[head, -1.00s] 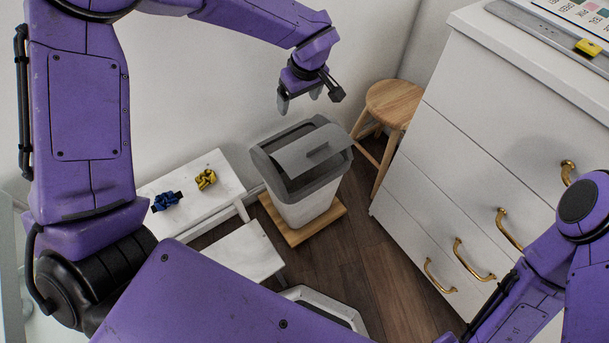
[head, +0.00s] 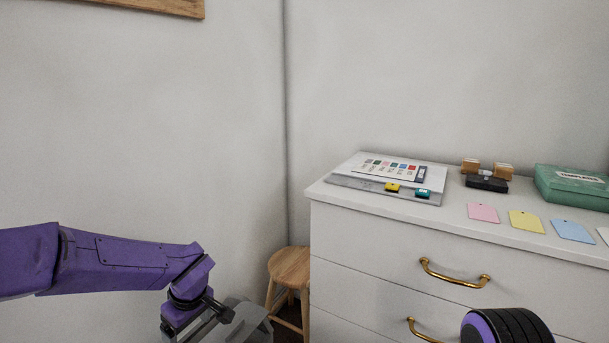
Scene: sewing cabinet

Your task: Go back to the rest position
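My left gripper (head: 190,332) hangs low at the left of the head view, at the end of my purple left arm. Its fingers look apart, with nothing seen between them, and their tips are near or past the bottom edge. The grey bin lid (head: 250,316) shows just behind and to the right of it. I cannot tell from this view how far apart they are. Of my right arm only a black and purple rounded part shows at the bottom right, and my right gripper is out of view.
A white drawer cabinet (head: 350,235) with brass handles fills the right. On it lie a sheet with colour swatches (head: 392,169), coloured cards (head: 483,212), stamps (head: 485,184) and a green box (head: 575,187). A wooden stool (head: 289,266) stands left of the cabinet.

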